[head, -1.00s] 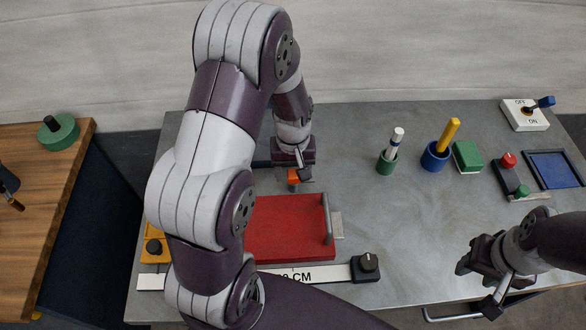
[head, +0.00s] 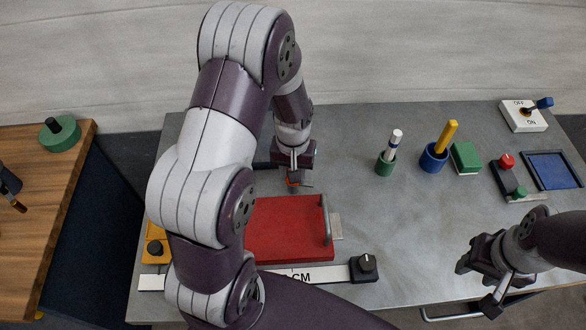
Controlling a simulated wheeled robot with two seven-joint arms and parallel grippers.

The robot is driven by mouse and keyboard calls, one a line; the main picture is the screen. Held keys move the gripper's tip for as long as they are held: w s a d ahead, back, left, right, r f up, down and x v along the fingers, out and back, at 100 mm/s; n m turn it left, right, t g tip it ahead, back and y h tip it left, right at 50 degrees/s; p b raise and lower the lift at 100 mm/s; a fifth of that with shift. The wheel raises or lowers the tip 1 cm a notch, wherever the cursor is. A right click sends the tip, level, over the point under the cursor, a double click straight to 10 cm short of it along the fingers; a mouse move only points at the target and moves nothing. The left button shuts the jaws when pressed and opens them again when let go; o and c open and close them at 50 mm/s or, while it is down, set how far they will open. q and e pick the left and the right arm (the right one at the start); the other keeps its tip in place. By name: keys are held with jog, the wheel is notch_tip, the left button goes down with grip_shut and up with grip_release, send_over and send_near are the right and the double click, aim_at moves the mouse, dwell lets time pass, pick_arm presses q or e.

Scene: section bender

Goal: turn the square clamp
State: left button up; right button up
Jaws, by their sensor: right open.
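My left gripper (head: 296,175) points down at the back middle of the grey bench, just behind the red block (head: 288,228). My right gripper (head: 475,284) is open and empty by the bench's front right edge. A white ruler strip marked CM (head: 318,274) runs along the front, with a black knob block (head: 364,267) at its right end.
On the bench (head: 400,215) stand a green cup (head: 386,166), a blue cup (head: 433,158), a green block (head: 466,157), a blue tray (head: 552,170) and an ON/OFF switch (head: 522,115). A yellow part (head: 154,245) is half hidden by my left arm. The bench's right middle is clear.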

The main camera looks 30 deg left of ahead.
pick_arm(q)
jog(key=m, duration=0.2)
jog(key=m+p, duration=0.1)
jog(key=shift+r+m, duration=0.2)
jog(key=shift+m, duration=0.2)
jog(key=m+p, duration=0.1)
jog(key=m, duration=0.3)
jog(key=shift+w+m+p, duration=0.1)
jog(key=shift+m+p, duration=0.2)
jog(key=shift+p, duration=0.1)
jog(key=m+p, duration=0.1)
jog(key=m, duration=0.2)
jog(key=shift+m+p, duration=0.35)
jog(key=shift+m, duration=1.65)
jog(key=o, duration=1)
jog(key=shift+o, duration=0.2)
jog(key=shift+f, duration=0.1)
